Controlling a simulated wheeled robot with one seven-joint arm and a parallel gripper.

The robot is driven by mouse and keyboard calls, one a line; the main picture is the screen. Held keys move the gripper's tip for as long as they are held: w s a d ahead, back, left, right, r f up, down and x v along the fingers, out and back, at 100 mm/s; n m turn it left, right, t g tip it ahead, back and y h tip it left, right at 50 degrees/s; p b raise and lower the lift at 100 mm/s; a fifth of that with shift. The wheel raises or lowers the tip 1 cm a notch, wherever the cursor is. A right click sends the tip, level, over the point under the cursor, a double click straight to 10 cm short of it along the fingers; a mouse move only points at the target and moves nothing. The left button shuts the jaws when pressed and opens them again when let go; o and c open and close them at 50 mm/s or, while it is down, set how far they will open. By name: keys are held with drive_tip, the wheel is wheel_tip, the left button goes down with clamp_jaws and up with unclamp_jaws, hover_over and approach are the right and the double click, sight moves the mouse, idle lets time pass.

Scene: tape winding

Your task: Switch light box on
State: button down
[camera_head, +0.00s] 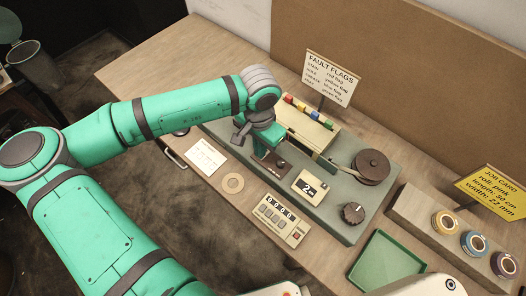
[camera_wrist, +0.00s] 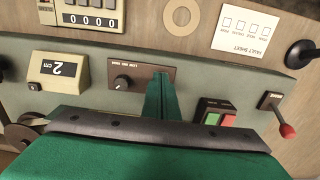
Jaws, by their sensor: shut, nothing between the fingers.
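A small brown control panel (camera_wrist: 142,72) with a black round knob (camera_wrist: 122,83) and small lettering sits on the grey machine base in the wrist view. The panel also shows in the head view (camera_head: 281,166). My gripper (camera_wrist: 161,82) is shut and empty. Its green fingers point down at the panel, and their tips cover the panel's end away from the knob. Whatever lies under the tips is hidden, and I cannot tell whether they touch. The cream box (camera_head: 308,130) behind my gripper may be the light box; I cannot tell whether it is lit.
A red and green button pair (camera_wrist: 214,112) and a red-tipped lever (camera_wrist: 284,128) stand beside my fingers. A counter (camera_head: 281,219), a "2 cm" display (camera_head: 309,187), a dark knob (camera_head: 353,212) and a tape reel (camera_head: 371,167) are nearby. A green tray (camera_head: 385,262) lies at the front right.

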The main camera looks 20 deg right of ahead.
drive_tip(key=shift+f, duration=0.25)
drive_tip(key=shift+r, duration=0.1)
wheel_tip(320, 180, up, 7)
idle(1.0)
drive_tip(key=shift+w, duration=0.1)
idle(0.3)
